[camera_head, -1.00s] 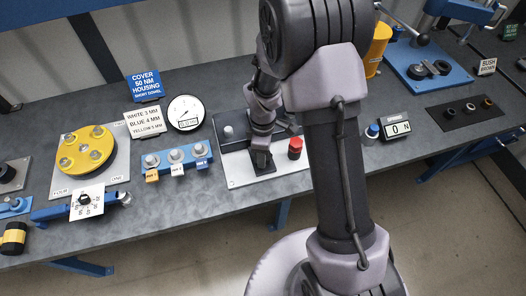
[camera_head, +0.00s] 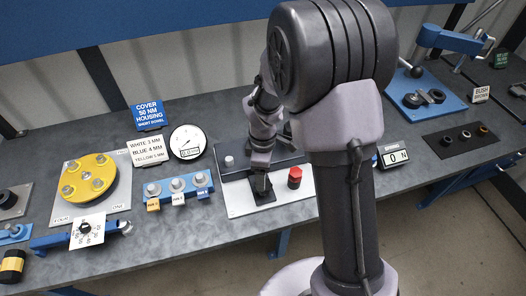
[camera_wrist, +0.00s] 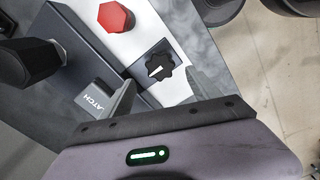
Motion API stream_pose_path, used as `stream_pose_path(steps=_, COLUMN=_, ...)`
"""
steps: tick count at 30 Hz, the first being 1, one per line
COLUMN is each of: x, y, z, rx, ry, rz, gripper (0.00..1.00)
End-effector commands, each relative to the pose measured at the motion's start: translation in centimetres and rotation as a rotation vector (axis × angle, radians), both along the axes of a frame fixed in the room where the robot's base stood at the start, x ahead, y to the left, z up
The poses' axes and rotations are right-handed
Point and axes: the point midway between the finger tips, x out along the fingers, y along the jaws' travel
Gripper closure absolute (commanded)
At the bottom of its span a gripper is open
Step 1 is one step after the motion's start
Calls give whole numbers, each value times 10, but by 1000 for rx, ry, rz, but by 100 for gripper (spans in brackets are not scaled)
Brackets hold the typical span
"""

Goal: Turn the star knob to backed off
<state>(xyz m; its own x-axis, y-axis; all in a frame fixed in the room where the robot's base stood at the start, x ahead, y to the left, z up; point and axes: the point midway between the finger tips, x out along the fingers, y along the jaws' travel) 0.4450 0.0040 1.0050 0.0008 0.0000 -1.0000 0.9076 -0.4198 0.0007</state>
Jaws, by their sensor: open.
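The star knob (camera_wrist: 158,66) is black and lobed, with a white pointer toward the lower left in the wrist view. It sits on a black square (camera_wrist: 145,60) on a white plate (camera_head: 240,204). In the head view my gripper (camera_head: 261,182) is low over this plate and hides most of the knob. In the wrist view a grey finger (camera_wrist: 124,101) of my gripper shows just below and left of the knob, apart from it in the picture.
A red hexagonal knob (camera_wrist: 116,17) is close by on the same plate. A grey block marked LATCH (camera_wrist: 96,100) and a dark knob (camera_wrist: 32,62) lie to the left in the wrist view. A dial gauge (camera_head: 188,142) and a blue rail with several fittings (camera_head: 177,187) stand left in the head view.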

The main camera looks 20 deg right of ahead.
Motion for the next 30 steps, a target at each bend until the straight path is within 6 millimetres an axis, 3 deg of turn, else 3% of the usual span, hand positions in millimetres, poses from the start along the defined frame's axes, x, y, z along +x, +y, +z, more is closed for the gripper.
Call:
stream_pose_path(steps=1, x=1, y=0, z=23, rx=0, ry=-4, rz=0, gripper=29)
stream_pose_path(steps=3, x=1, y=0, z=47, rx=0, ry=-4, rz=0, gripper=29)
stream_pose_path(steps=6, x=1, y=0, z=76, rx=0, ry=-4, rz=0, gripper=29)
stream_pose_path(steps=10, x=0, y=0, z=100, rx=0, ry=-1, rz=0, gripper=29)
stream_pose_path(steps=15, x=0, y=0, z=112, rx=0, ry=0, rz=0, gripper=29)
stream_pose_path(steps=27, x=0, y=0, z=111, rx=0, ry=-1, rz=-3, gripper=29)
stream_pose_path(steps=30, x=-9, y=2, z=121, rx=15, ry=-42, rz=-108, gripper=29)
